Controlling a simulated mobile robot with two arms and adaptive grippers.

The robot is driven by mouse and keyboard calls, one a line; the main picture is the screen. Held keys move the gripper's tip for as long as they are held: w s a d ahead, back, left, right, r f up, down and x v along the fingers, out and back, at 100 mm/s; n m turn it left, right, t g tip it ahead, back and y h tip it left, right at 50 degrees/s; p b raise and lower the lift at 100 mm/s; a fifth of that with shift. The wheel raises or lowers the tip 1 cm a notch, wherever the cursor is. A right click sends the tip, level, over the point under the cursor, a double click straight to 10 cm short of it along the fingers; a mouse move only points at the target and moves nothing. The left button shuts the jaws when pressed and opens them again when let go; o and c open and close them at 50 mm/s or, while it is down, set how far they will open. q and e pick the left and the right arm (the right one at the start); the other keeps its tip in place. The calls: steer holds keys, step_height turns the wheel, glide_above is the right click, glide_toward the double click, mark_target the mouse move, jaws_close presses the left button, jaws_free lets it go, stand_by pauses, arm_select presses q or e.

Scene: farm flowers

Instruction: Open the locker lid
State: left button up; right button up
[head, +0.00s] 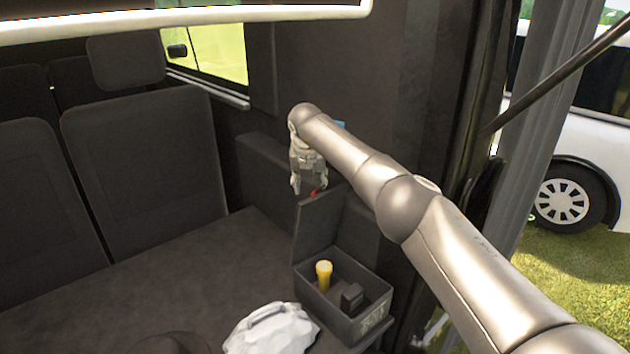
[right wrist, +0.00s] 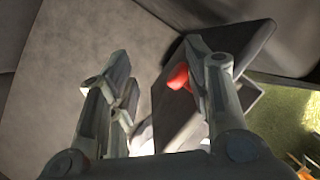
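The locker (head: 375,326) is a dark open-topped box at the right end of the seat bench. Its lid (head: 318,228) stands raised, roughly upright, at the back of the box. A small red piece (head: 314,194) is at the lid's top edge. My right gripper (head: 308,186) is just above that edge, fingers pointing down. In the right wrist view my right gripper (right wrist: 155,65) has its fingers spread apart, with the red piece (right wrist: 178,78) close by the right finger; whether they touch is unclear. The lid (right wrist: 245,45) is behind that finger. My left gripper is not in view.
Inside the box are a yellow cylinder (head: 323,274) and a small black object (head: 351,298). A crumpled white item (head: 272,330) lies left of the box. Dark seats (head: 150,160) are at left. A dark wall (head: 340,80) rises behind the gripper.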

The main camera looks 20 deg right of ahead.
steer(key=shift+o, duration=0.6)
steer(key=f, duration=0.2)
steer(key=shift+s+a+f, duration=0.2)
steer(key=shift+a+f, duration=0.15)
steer(key=shift+a, duration=0.05)
steer(key=shift+s+d, duration=0.2)
steer(key=shift+d, duration=0.05)
steer(key=w+v, duration=0.1)
steer(key=v, duration=1.2)
steer(key=shift+d+r, duration=0.15)
steer(key=shift+r, duration=0.55)
steer(key=shift+c, duration=0.3)
